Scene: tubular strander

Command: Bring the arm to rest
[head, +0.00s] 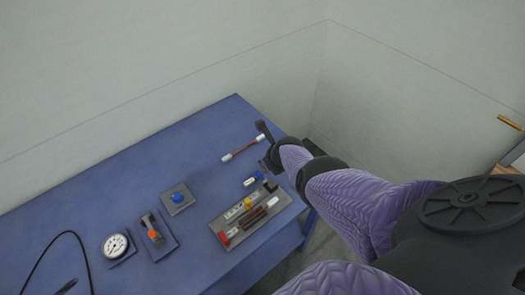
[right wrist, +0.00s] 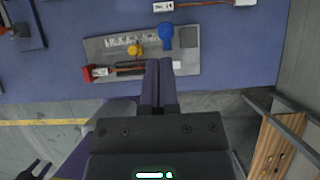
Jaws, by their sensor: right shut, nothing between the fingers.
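My right arm, in a purple quilted sleeve, reaches in from the right of the head view. Its dark gripper (head: 268,164) is over the far right part of the blue table (head: 105,190), partly hidden by my wrist. In the right wrist view the two fingers of my right gripper (right wrist: 158,70) lie side by side, shut and empty, over the near edge of the grey tray (right wrist: 98,52). A dark forked shape at the lower left of that view looks like my left gripper (right wrist: 36,170), with its prongs apart. My left arm does not show clearly in the head view.
The tray holds a yellow piece (head: 247,203), a red-ended piece (head: 224,238) and rods. A white-ended copper rod (head: 242,149), a blue knob on a plate (head: 177,198), an orange-topped device (head: 153,235) and a gauge (head: 115,245) are on the table. Walls stand behind.

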